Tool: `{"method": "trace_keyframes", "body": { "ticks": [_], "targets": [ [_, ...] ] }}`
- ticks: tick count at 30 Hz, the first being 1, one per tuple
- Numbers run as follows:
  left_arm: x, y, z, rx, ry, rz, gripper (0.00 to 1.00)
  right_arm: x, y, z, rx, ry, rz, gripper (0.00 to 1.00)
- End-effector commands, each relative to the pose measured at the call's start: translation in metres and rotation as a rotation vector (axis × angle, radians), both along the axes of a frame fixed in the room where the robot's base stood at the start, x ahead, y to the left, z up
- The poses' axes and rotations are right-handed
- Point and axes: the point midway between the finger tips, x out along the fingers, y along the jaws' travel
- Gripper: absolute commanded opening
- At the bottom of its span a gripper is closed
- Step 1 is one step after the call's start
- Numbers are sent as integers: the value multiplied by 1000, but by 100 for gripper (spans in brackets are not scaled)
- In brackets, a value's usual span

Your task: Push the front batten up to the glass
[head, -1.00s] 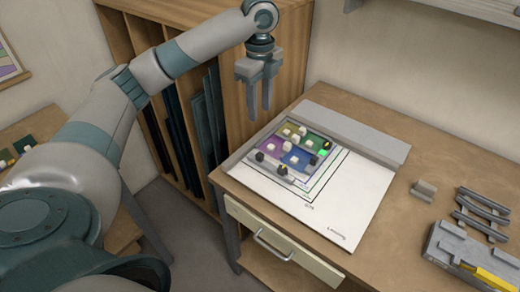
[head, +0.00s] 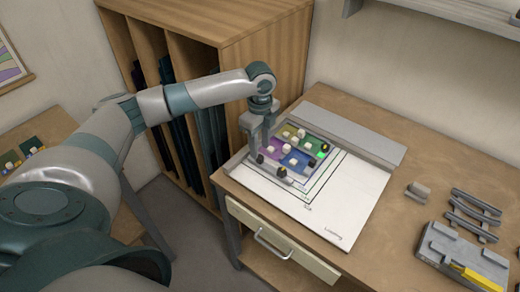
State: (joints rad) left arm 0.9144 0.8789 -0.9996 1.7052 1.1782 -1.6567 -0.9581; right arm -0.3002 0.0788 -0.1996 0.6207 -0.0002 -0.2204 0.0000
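The glass panel (head: 300,145) lies on the white sheet on the workbench, with purple, green, blue and yellowish areas and several small pale blocks on it. The front batten (head: 296,178) is a grey strip with dark knobs along the panel's near side. Whether it touches the glass cannot be told. My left gripper (head: 263,146) points down at the left end of the panel and batten, fingertips low by a dark knob. Contact, and whether its fingers are apart, cannot be made out. My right gripper is not in view.
A long grey bar (head: 352,136) lies behind the sheet (head: 345,205). To the right are a small grey block (head: 417,191), curved grey racks (head: 472,213) and a grey tray (head: 462,256) with a yellow piece. A wooden rack (head: 215,30) stands at the left.

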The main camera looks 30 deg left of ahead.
Motion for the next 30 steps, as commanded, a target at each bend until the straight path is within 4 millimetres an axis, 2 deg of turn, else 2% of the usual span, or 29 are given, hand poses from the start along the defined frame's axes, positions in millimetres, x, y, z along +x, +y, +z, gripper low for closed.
{"method": "trace_keyframes", "body": {
  "ticks": [3,9,20,21,25,30],
  "targets": [
    [0,-1,-16,-1,1,0,36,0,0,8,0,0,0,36],
    [0,0,-34,0,0,-1,36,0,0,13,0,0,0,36],
    [0,0,-39,0,-1,0,36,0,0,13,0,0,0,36],
    [0,0,-39,0,-1,-1,34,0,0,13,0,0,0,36],
    [0,0,-39,0,-1,-1,2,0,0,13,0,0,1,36],
    [0,0,-39,0,-1,-1,0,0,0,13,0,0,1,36]
  ]
}}
